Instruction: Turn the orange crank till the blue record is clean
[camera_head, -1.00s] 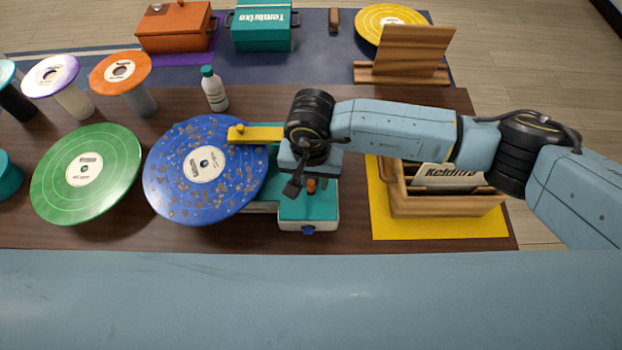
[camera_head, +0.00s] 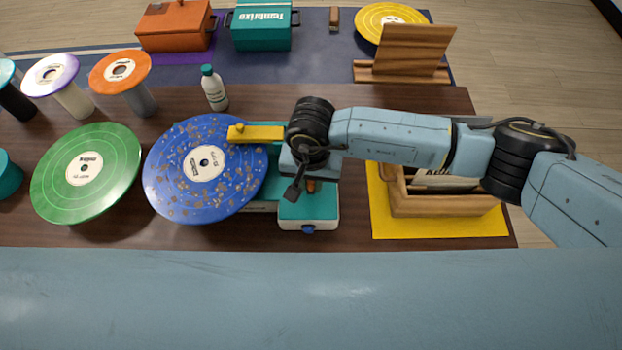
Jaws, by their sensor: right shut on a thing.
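The blue record (camera_head: 183,200) lies on a teal and white machine (camera_head: 309,208), with brown specks scattered over its face around the white label. A yellow arm (camera_head: 262,133) reaches from the machine over the record's upper right edge. The orange crank (camera_head: 311,186) shows only as a small piece beside my right gripper (camera_head: 298,190), which hides the rest. My right gripper points down over the machine and is shut on the crank. My left gripper is not in view.
A green record (camera_head: 112,183) lies left of the blue one. A white bottle (camera_head: 215,92) stands behind. A wooden crate (camera_head: 440,205) sits on a yellow mat (camera_head: 440,229) at the right, under my right arm. Several record-topped stands are at the left.

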